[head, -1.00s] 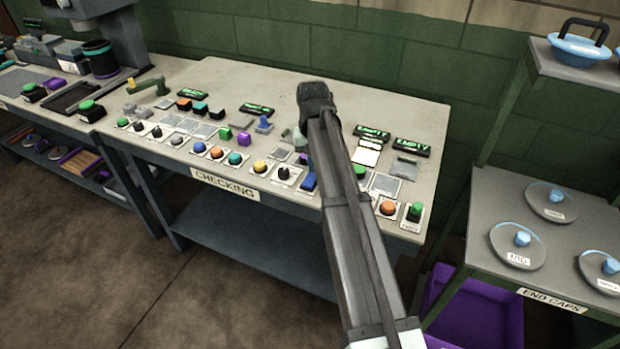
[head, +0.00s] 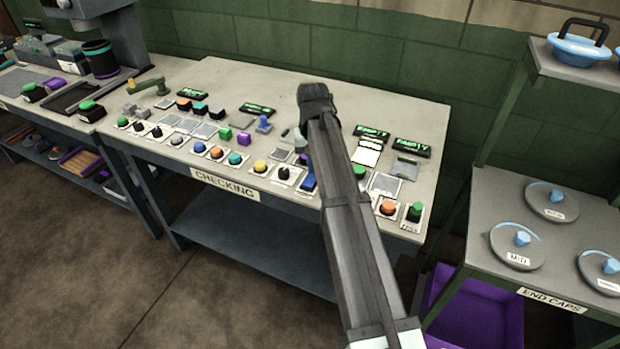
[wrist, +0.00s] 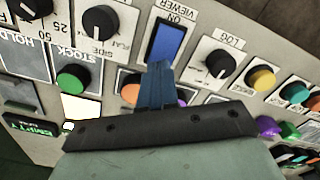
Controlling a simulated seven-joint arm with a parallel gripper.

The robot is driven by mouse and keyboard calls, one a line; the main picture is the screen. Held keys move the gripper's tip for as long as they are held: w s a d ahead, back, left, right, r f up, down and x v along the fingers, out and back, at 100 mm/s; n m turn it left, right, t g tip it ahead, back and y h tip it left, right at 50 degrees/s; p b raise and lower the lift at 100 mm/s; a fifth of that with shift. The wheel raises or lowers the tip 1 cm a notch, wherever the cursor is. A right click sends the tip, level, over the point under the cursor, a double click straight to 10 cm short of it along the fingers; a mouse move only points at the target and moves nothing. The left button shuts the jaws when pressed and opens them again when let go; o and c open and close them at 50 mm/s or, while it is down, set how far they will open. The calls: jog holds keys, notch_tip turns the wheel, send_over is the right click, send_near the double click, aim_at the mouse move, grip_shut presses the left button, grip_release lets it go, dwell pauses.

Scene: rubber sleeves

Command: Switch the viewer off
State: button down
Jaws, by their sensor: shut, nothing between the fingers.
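The viewer switch (wrist: 166,41) is a blue rocker on a pale plate lettered VIEWER and ON in the wrist view. In the head view the blue rocker (head: 308,183) sits near the front edge of the checking bench, just left of my arm. My gripper (wrist: 158,68) has its blue fingers together and empty. The fingertips are at the rocker's lower edge in the wrist view; I cannot tell whether they touch it. In the head view my arm hides most of the gripper.
A black LOG knob (wrist: 218,64) and a black SIDE knob (wrist: 100,22) flank the switch. A green STOCK button (wrist: 73,78) and an orange button (wrist: 131,90) are close by. The grey checking bench (head: 420,110) carries several other controls. An end-caps shelf (head: 480,200) stands at right.

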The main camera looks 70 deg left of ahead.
jog(key=shift+f, duration=0.85)
dwell(0.6)
jog(key=shift+r, duration=3.55)
